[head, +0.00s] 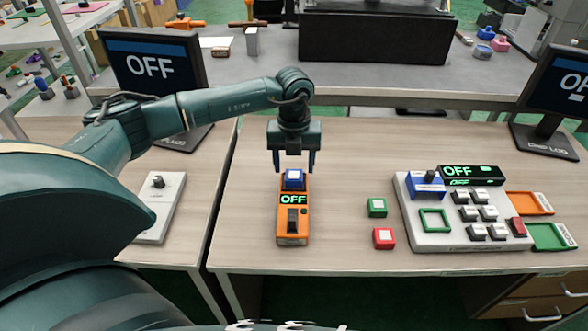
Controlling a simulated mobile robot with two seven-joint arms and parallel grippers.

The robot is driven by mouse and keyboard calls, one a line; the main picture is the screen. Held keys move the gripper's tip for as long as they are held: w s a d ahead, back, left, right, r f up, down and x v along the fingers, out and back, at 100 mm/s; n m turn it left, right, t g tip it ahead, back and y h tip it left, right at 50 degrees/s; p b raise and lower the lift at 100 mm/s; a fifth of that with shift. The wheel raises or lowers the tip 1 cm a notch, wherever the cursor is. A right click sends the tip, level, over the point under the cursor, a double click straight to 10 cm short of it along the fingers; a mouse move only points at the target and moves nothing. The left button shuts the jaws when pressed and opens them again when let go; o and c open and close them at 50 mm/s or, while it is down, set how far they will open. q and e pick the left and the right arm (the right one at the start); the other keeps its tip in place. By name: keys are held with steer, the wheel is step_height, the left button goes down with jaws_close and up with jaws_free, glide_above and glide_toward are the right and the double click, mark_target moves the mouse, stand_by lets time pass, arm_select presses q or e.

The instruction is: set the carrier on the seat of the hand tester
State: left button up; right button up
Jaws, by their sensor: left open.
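The orange hand tester (292,223) lies on the table in front of me, with a small display reading OFF and a dark lever. A blue carrier (294,184) with a pale top sits at the tester's far end, above the display. It looks upright; how fully it is seated cannot be told. My left gripper (294,167) is open, pointing down, with its fingertips at either side of the carrier's far part, just above or behind it. It does not hold the carrier. My right gripper is out of view.
A green block (377,207) and a red block (384,238) stand right of the tester. Further right is a white console (458,240) with several keys, beside orange (528,203) and green (550,237) trays. A white lever box (160,208) and a monitor (155,75) are left.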

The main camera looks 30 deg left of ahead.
mark_target(294, 175)
arm_select(q)
step_height(294, 175, up, 10)
steer(key=shift+f, duration=0.25)
stand_by(0.5)
